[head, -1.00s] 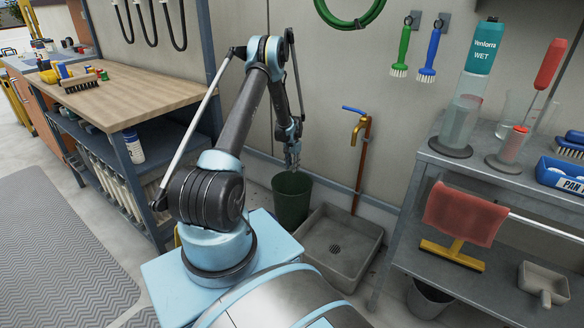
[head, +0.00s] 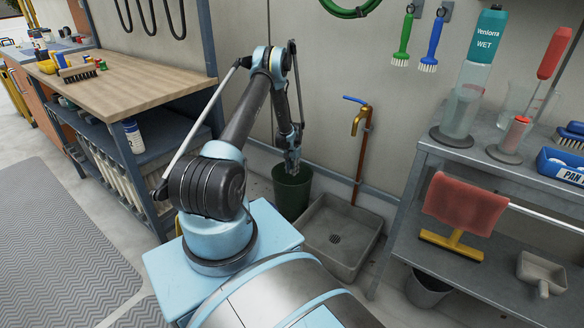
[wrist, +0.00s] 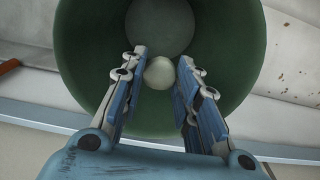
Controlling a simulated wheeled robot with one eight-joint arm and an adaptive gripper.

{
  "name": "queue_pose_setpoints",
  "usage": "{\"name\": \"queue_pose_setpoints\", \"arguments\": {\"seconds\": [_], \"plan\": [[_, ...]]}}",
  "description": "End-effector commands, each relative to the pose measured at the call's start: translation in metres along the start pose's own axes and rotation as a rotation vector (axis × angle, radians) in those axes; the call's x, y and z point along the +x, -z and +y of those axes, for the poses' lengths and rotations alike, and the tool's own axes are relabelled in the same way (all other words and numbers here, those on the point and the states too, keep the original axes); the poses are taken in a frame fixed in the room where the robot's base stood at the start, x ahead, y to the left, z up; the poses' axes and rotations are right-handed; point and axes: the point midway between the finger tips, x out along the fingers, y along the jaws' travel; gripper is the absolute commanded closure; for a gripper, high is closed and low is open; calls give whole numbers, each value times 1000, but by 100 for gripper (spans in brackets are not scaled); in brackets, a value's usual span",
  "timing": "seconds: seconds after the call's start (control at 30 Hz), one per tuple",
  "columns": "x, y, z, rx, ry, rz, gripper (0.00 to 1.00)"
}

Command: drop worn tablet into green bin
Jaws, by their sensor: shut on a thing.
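The green bin (head: 292,194) stands on the floor by the wall, left of the floor sink. In the wrist view its green inner wall (wrist: 85,60) surrounds the fingertips. My gripper (head: 292,165) points down over the bin's opening. In the wrist view my gripper (wrist: 160,78) is shut on a small, round, off-white tablet (wrist: 159,73) between its fingertips. The tablet is above the grey bin bottom. The tablet cannot be made out in the head view. Its exact height against the bin's rim is hard to tell.
A concrete floor sink (head: 338,238) is right of the bin, with a copper tap pipe (head: 362,150) behind it. A wooden-topped bench (head: 130,85) stands left.

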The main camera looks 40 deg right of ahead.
Motion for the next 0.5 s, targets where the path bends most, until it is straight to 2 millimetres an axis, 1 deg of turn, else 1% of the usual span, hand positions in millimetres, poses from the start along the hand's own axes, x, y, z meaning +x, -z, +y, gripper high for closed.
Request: {"name": "queue_pose_setpoints", "arguments": {"seconds": [0.03, 0.2, 0.5], "plan": [[5, 0, 0, 0, 0, 0, 81], [14, 0, 0, 0, 0, 0, 81], [18, 0, 0, 1, 0, 0, 81]]}}
